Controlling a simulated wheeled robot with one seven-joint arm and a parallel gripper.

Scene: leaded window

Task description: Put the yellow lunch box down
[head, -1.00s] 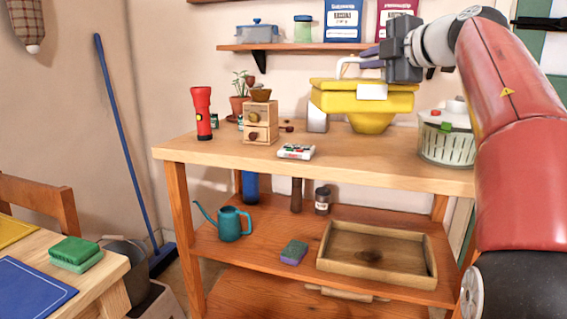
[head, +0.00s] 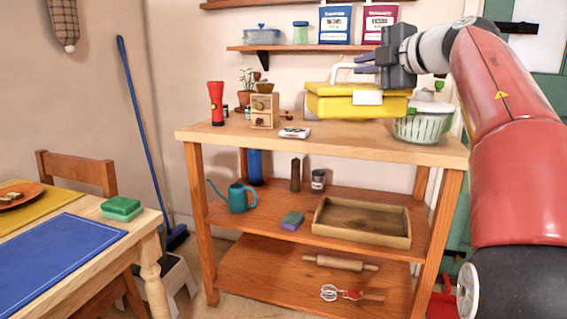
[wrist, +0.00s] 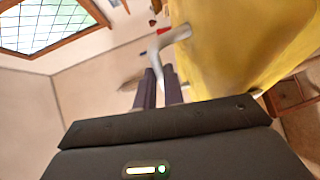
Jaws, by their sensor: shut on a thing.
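The yellow lunch box (head: 340,105) has a white handle on top and a white latch on its front. My gripper (head: 362,70) is shut on the white handle and holds the box at the right side of the wooden shelf unit's top. In the wrist view the dark fingers (wrist: 158,90) close on the white handle (wrist: 168,45), with the yellow box wall (wrist: 240,40) beside them. The box seems to hang above or in front of the worktop (head: 350,146); I cannot tell how far from it.
A white-green salad spinner (head: 422,122) stands right of the box. A wall shelf (head: 310,47) is above. The worktop's front middle is clear. A table (head: 150,218) is at lower left.

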